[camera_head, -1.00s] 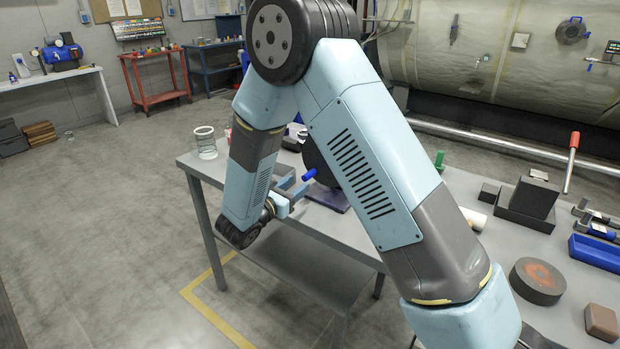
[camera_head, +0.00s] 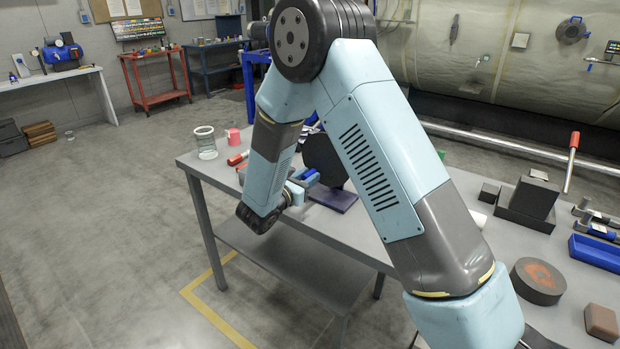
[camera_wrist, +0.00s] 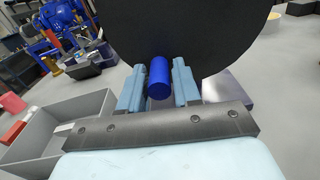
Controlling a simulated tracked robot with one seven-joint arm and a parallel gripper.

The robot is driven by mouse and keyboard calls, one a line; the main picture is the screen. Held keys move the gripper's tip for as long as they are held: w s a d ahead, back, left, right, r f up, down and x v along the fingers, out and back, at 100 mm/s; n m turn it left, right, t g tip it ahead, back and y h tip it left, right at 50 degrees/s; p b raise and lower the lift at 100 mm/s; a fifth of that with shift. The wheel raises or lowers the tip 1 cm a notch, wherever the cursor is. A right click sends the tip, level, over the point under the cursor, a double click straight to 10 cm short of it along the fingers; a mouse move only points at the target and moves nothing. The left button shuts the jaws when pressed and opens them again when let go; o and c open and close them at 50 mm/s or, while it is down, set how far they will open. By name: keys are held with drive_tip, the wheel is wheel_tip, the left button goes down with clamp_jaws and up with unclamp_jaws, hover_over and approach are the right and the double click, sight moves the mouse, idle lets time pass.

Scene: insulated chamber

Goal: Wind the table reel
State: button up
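The table reel is a large dark disc (camera_head: 325,160) standing on a purple base plate (camera_head: 333,198) near the table's left end. My arm hides part of it in the head view. In the wrist view the disc (camera_wrist: 185,35) fills the upper middle. Its blue crank handle (camera_wrist: 159,80) points toward the wrist camera, low on the disc. My gripper (camera_wrist: 159,88) has one light-blue finger on each side of the handle, very close to it. I cannot tell whether they press on it. In the head view my gripper (camera_head: 303,180) is at the handle.
A glass jar (camera_head: 205,143), a pink mug (camera_head: 233,137) and a red-ended tool (camera_head: 238,158) are at the table's left end. A grey bin (camera_wrist: 60,125) shows at left in the wrist view. Dark blocks (camera_head: 527,202), a round disc (camera_head: 538,280) and a blue tray (camera_head: 596,252) lie at right.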

clamp_jaws()
